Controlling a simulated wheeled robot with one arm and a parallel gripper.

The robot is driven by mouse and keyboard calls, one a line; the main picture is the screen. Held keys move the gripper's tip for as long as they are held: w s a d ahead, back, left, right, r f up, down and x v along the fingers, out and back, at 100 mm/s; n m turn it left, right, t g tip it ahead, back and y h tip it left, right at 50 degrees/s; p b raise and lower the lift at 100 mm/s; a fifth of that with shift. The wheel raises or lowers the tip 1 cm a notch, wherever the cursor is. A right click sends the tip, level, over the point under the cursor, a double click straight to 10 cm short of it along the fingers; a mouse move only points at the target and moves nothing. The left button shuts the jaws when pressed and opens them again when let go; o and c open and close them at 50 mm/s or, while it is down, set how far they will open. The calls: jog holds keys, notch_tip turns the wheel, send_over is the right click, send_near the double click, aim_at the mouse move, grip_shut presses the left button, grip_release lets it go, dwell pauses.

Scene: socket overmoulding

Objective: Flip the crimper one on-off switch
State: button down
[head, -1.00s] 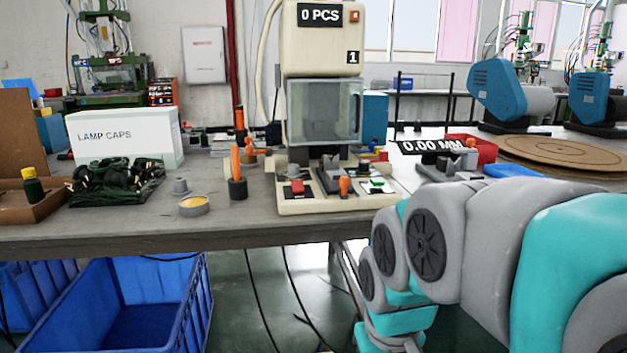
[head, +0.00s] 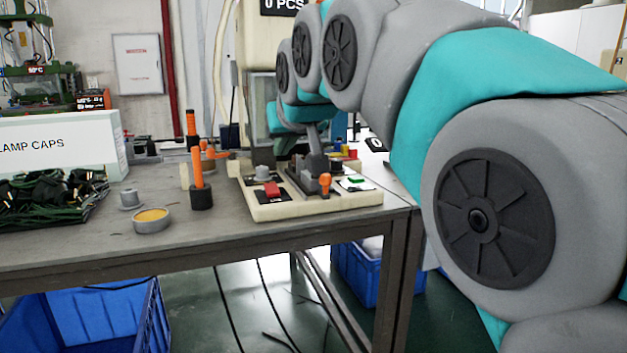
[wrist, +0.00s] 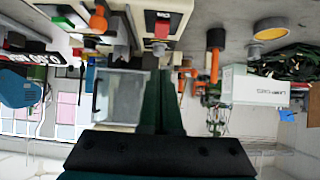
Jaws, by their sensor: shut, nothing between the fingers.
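Crimper one (head: 330,208) is a cream machine on the bench, its top partly hidden by my arm in the head view. A red switch (head: 271,188) on a dark plate sits at the left of its base. The same red switch (wrist: 162,27) shows near the top of the upside-down wrist view. My gripper (wrist: 158,74) is shut and empty, its dark green fingers pointing toward the red switch, with a visible gap between them. In the head view the fingertips cannot be made out behind my arm.
On the base are an orange-knobbed lever (head: 325,182) and a green button (head: 356,181). Left of it stand an orange-handled tool (head: 197,178) and a yellow-filled tin (head: 151,220). A lamp caps box (head: 60,143) and dark cables (head: 50,200) lie farther left.

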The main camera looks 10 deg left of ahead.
jog(key=shift+w+a+r, duration=0.1)
jog(key=shift+a+r, duration=0.1)
jog(key=shift+r, duration=0.2)
send_over(272, 191)
jog(key=f, duration=0.6)
jog(key=shift+s+d+f, duration=0.2)
jog(key=shift+s+f, duration=0.05)
jog(key=shift+f, duration=0.1)
jog(key=shift+w+a+f, duration=0.1)
jog(key=shift+w+f, duration=0.05)
jog(key=shift+f, duration=0.55)
jog(key=shift+w+a+f, duration=0.1)
jog(key=shift+f, duration=0.6)
jog(key=shift+w+r, duration=0.1)
